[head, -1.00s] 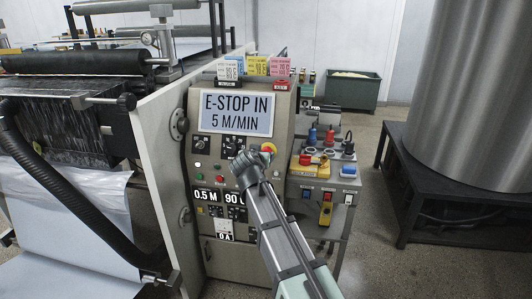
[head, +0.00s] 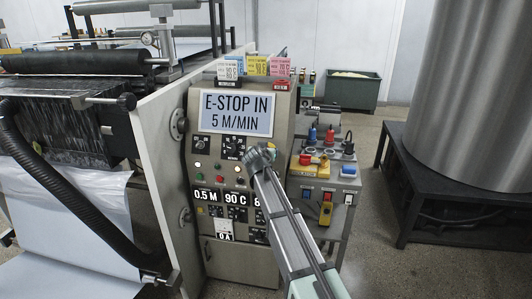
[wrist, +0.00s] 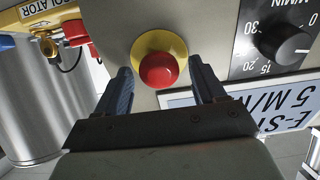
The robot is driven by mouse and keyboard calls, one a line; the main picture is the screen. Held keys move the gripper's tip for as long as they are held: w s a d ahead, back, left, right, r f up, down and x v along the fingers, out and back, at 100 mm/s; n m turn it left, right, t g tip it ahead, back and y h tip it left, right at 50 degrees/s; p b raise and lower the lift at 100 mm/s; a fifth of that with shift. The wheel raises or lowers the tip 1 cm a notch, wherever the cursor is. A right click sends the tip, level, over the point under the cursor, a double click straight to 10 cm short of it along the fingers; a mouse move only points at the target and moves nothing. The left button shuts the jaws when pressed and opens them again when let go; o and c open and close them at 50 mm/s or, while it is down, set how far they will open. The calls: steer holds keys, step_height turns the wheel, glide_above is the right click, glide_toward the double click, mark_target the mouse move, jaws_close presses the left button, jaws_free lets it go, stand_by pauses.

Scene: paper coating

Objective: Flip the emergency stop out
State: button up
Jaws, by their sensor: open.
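The emergency stop (wrist: 158,70) is a round red button on a yellow base, on the panel in the wrist view. My gripper (wrist: 160,86) is open, with one dark finger on each side of the button. I see a gap between each finger and the red cap; I cannot tell how far the tips stand from the panel. In the head view my gripper (head: 262,156) is at the right side of the control panel (head: 237,165) and covers most or all of the button. The display (head: 237,113) reads "E-STOP IN 5 M/MIN".
A black dial (wrist: 285,45) sits beside the button in the wrist view. Coloured cards (head: 257,66) stand on top of the cabinet. A side stand (head: 325,170) with switches is close on the right. A large metal cylinder (head: 475,90) stands further right. Rollers (head: 75,60) are on the left.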

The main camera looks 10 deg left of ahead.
steer(key=shift+c, duration=0.3)
jaws_close()
stand_by(0.4)
